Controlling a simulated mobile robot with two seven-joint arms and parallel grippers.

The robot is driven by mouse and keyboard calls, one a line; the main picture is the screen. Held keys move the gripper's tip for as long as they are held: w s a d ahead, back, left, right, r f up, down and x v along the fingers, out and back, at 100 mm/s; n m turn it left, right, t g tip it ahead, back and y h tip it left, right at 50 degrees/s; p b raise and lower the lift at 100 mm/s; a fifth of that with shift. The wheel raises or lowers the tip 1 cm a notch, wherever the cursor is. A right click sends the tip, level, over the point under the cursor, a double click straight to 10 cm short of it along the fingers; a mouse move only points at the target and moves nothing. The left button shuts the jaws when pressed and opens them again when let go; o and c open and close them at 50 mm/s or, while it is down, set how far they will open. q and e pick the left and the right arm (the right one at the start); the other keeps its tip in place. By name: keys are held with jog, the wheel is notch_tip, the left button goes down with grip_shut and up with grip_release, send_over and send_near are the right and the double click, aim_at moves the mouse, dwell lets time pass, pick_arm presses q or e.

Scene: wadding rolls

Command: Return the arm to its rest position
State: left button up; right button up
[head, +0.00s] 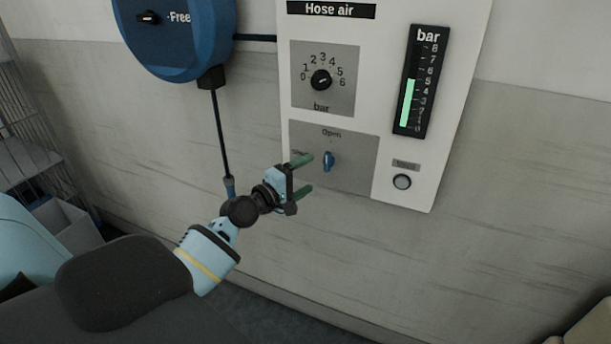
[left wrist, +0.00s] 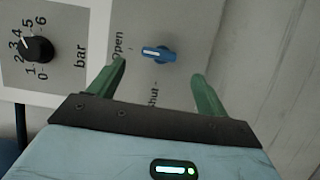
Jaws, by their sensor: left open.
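My left gripper (head: 307,175) is open and empty in front of the lower left part of a white wall panel (head: 445,110). Its two green fingers also show in the left wrist view (left wrist: 160,88), apart, with a blue valve handle (left wrist: 158,54) visible beyond and between them. In the head view the blue handle (head: 329,161) stands close to the right of the fingertips. I see no contact with it. In the head view the handle stands upright below the word "Open". My right gripper is not in view.
A blue hose reel (head: 180,45) hangs at upper left, its hose (head: 221,135) running down behind my left wrist. The panel has a pressure knob (head: 321,80), a green bar gauge (head: 408,100) and a round button (head: 402,182). A wire rack (head: 25,130) stands far left.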

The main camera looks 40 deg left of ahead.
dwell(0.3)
pick_arm(q)
jog(key=s+d+f+m+g, duration=0.35)
jog(key=s+d+f, duration=0.35)
jog(key=f, duration=0.4)
jog(key=s+d+f+m+g, duration=0.2)
jog(key=s+d+f+m, duration=0.25)
jog(key=s+f, duration=0.6)
jog(key=s+d+f+m+g, duration=0.1)
jog(key=s+d+f+m, duration=0.2)
jog(key=s, duration=0.4)
jog(key=s+d+f+m+g, duration=0.1)
jog(key=s+d+f+m, duration=0.1)
jog(key=s, duration=0.5)
jog(key=s+d+f+m+g, duration=0.1)
jog(key=s+d+f+m, duration=0.2)
jog(key=s, duration=0.4)
jog(key=shift+s+d+f+m+y, duration=0.4)
jog(key=shift+d+m, duration=0.35)
jog(key=shift+m, duration=0.25)
